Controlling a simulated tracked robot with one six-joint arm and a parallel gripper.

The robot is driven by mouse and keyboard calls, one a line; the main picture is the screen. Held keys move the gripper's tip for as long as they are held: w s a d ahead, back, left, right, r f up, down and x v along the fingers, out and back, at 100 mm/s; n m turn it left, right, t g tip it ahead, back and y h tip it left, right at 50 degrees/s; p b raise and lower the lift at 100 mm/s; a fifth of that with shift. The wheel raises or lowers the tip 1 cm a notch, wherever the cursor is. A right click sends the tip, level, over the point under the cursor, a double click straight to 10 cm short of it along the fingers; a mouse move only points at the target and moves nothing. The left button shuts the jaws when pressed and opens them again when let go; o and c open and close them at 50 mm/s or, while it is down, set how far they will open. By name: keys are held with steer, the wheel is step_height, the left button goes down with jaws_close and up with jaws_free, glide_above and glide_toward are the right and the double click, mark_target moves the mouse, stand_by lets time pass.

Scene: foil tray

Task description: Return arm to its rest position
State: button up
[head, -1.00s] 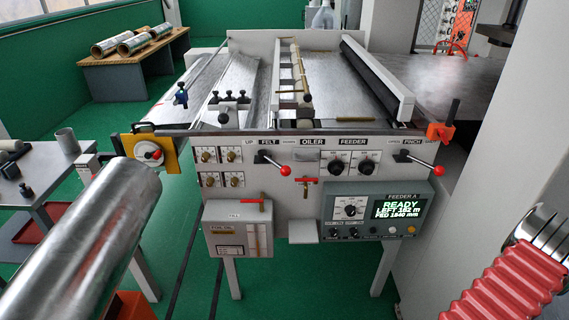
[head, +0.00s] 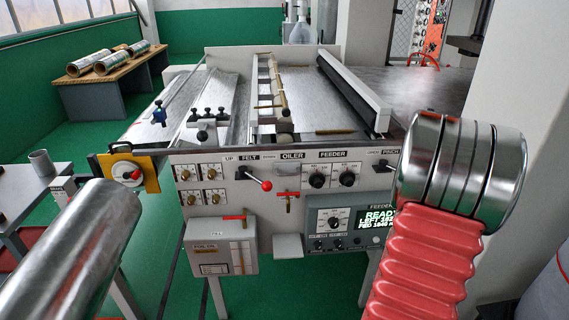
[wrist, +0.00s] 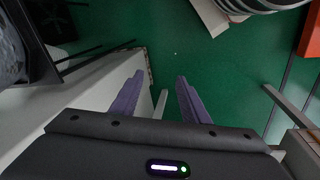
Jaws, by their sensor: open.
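My gripper (wrist: 160,78) shows in the wrist view with its two purple fingers spread apart and nothing between them. Green floor (wrist: 185,55) lies beyond the fingertips, and the fingers touch nothing that I can see. In the head view my arm, with red ribbed bellows and shiny metal rings, rises at the right in front of the feeder machine (head: 270,200). The gripper itself is not visible in the head view. My arm hides the right part of the machine's front and part of its display (head: 377,220).
A large shiny metal cylinder (head: 75,260) fills the lower left of the head view. A wooden-topped bench (head: 112,82) with foil rolls stands at the back left. A grey side table (head: 25,190) stands at the left. A pale pillar (head: 525,80) is at the right.

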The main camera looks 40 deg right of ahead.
steer(key=w+a+r+n+t, duration=0.2)
steer(key=w+a+r+n, duration=0.1)
steer(key=a+r, duration=0.7)
steer(key=w+a+r+n+t+y, duration=0.1)
steer(key=w+a+r, duration=0.4)
steer(key=a+r, duration=0.5)
steer(key=w+a+r+n+t+y, duration=0.1)
steer(key=w+a+r+n+t, duration=0.2)
steer(key=a+r, duration=0.7)
steer(key=w+a+n, duration=0.2)
steer(key=a, duration=0.6)
steer(key=shift+a+r+n, duration=0.25)
steer(key=shift+a+n, duration=0.05)
steer(key=shift+c, duration=0.2)
steer(key=shift+c, duration=1.2)
steer(key=shift+d, duration=0.15)
